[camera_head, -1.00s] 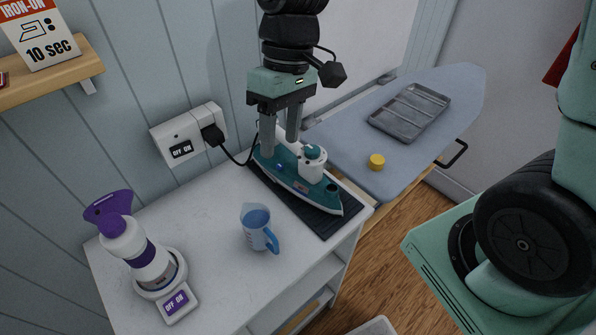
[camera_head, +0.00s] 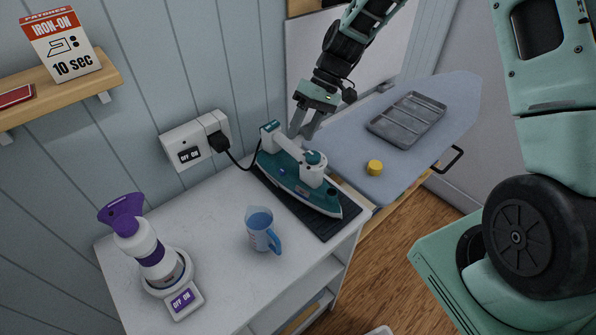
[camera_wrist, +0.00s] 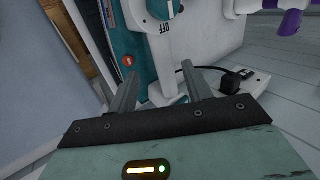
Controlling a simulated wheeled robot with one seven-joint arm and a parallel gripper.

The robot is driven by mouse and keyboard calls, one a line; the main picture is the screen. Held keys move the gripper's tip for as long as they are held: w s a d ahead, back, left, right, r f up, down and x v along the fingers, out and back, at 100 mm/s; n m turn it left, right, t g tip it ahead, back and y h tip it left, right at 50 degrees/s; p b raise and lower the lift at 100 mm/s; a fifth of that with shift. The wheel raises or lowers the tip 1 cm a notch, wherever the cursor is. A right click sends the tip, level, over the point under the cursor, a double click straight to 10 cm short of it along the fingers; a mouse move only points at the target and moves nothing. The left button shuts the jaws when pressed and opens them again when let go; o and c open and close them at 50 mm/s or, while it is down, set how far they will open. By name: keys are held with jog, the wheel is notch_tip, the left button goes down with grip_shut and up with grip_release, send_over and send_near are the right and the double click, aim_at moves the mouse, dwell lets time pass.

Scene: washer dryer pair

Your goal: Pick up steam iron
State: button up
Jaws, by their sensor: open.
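The steam iron (camera_head: 297,183) is teal and white and rests flat on a dark mat (camera_head: 327,228) on the white cabinet. Its white handle runs along the top, and a black cord leads from its rear to the wall socket. My gripper (camera_head: 300,137) is behind the iron's rear end, beside the handle, with its fingers apart and nothing between them that I can tell. In the wrist view my gripper (camera_wrist: 160,88) shows two spread fingers, with the iron (camera_wrist: 135,45) just beyond them. Whether a finger touches the iron cannot be told.
A blue measuring jug (camera_head: 262,232) and a purple-white steamer (camera_head: 150,250) stand on the white cabinet (camera_head: 215,215). A wall socket (camera_head: 196,140) is behind. The ironing board (camera_head: 345,150) at right carries a metal tray (camera_head: 407,119) and a yellow cap (camera_head: 375,167).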

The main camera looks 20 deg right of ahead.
aim_at(294, 144)
jog(key=p+x, duration=0.1)
jog(key=x, duration=0.1)
jog(key=p+x, duration=0.1)
jog(key=x, duration=0.1)
jog(key=shift+s+a+f+p, duration=0.1)
jog(key=shift+s+a+p, duration=0.05)
jog(key=shift+a+p, duration=0.25)
jog(key=shift+a+f, duration=0.2)
jog(key=shift+f, duration=0.15)
grip_shut()
